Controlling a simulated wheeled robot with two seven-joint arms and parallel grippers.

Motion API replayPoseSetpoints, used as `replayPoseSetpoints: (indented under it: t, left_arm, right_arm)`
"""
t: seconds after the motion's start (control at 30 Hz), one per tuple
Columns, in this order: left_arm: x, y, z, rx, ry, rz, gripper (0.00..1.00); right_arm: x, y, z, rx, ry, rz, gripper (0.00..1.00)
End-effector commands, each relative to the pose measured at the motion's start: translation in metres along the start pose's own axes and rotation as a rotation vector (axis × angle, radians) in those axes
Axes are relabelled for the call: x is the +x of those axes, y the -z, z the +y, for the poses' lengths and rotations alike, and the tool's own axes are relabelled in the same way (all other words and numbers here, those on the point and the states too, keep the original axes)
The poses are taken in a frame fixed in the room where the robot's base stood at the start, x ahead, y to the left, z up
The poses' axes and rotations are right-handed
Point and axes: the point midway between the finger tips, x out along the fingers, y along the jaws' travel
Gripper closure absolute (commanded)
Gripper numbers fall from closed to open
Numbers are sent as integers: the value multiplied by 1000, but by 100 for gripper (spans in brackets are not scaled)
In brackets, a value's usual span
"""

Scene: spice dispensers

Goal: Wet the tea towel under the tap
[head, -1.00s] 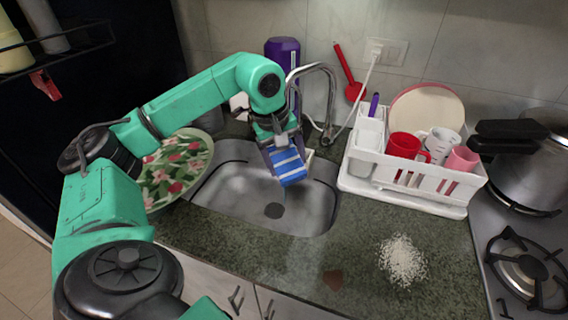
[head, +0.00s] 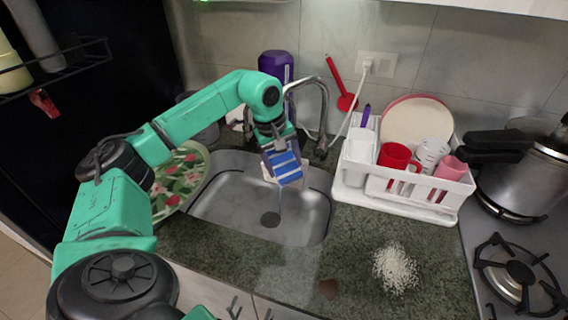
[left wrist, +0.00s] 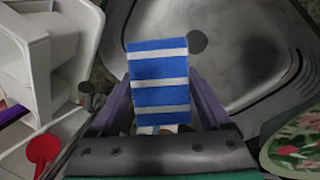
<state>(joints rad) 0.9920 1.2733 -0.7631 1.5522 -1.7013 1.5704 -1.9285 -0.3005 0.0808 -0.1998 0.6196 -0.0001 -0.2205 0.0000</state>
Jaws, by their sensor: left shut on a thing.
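The blue and white striped tea towel (head: 288,169) is folded into a small block and hangs over the back of the sink (head: 215,205). My left gripper (head: 281,155) is shut on it, with a finger on either side, as the left wrist view shows at the towel (left wrist: 158,75). The grey curved tap (head: 324,105) stands behind the sink, its spout reaching toward my gripper. The spout's end is hidden by my arm. A thin pale streak, like water, runs below the towel toward the drain (head: 270,219). My right gripper is out of view.
A white dish rack (head: 410,205) with cups and plates stands right of the sink. A floral plate (head: 182,170) is at the left. White grains (head: 395,268) lie on the counter in front. The stove is far right.

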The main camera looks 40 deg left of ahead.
Motion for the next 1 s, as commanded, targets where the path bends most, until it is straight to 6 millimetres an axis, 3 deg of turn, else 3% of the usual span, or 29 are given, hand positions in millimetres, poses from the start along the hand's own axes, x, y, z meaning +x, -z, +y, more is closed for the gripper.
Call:
replayPoseSetpoints:
  t: [0.7,1.0]
  left_arm:
    - [-8,-62,-32,0,0,2,64]
    - [-12,-70,-35,0,0,0,64]
  right_arm:
    - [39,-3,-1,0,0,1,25]
    - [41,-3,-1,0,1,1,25]
